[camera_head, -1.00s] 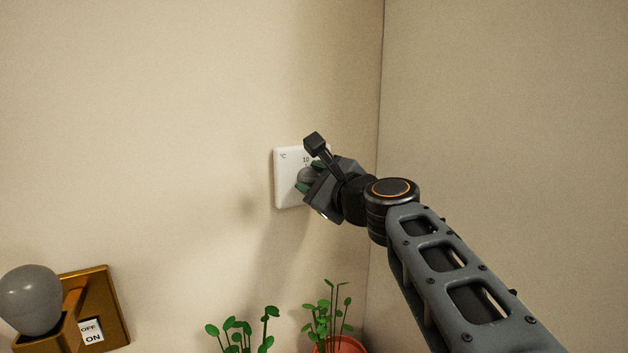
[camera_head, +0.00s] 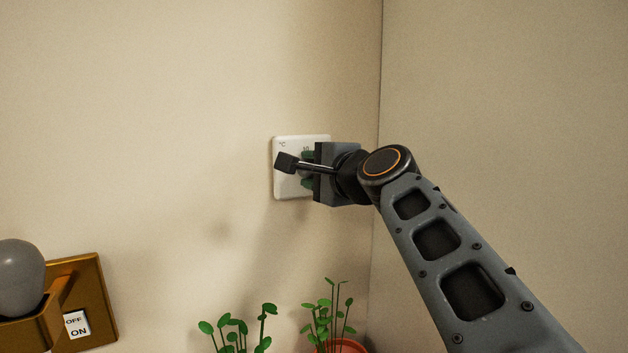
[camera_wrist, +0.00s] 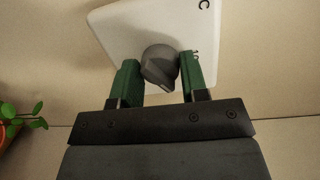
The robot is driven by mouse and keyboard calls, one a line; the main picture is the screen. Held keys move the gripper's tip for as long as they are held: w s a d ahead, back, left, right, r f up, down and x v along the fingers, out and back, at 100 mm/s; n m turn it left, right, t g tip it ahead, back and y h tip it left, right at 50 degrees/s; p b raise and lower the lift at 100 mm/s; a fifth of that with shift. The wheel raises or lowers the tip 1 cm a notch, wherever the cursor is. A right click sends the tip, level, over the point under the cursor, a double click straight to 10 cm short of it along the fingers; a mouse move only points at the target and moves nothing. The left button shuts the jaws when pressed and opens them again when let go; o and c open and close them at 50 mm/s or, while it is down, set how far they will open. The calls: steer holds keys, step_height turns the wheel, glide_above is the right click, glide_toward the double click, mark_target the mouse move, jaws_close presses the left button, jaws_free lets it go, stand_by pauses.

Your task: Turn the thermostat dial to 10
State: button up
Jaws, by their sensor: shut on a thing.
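The white thermostat plate (camera_head: 288,187) is on the wall near the corner, with "°C" at its top left. In the wrist view the plate (camera_wrist: 122,30) looks tilted, and its round grey dial (camera_wrist: 160,64) sits between the two green fingers. My gripper (camera_head: 306,170) is at the plate, and in the wrist view the gripper (camera_wrist: 158,80) is shut on the dial. A small gap seems to show beside the left finger. In the head view my gripper hides the dial and most of the scale, so I cannot read the setting.
A brass wall fitting with a grey bulb (camera_head: 20,278) and an OFF/ON switch (camera_head: 77,325) is at the lower left. Green plants (camera_head: 236,330) and a terracotta pot (camera_head: 345,346) stand below the thermostat. The wall corner is close on the right.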

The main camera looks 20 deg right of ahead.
steer(key=n+b, duration=0.1)
steer(key=n, duration=0.2)
steer(key=n+h+b, duration=0.1)
steer(key=n+b, duration=0.1)
steer(key=n, duration=0.1)
steer(key=shift+a+f+b, duration=0.1)
steer(key=shift+f+b, duration=0.1)
steer(key=shift+b, duration=0.1)
steer(key=n+b, duration=0.2)
steer(key=n, duration=0.2)
steer(key=shift+n+h+b, duration=0.3)
steer(key=shift+n+h, duration=0.1)
steer(key=o, duration=0.9)
steer(key=shift+b+v, duration=1.35)
steer(key=shift+v, duration=5.55)
steer(key=shift+s, duration=0.1)
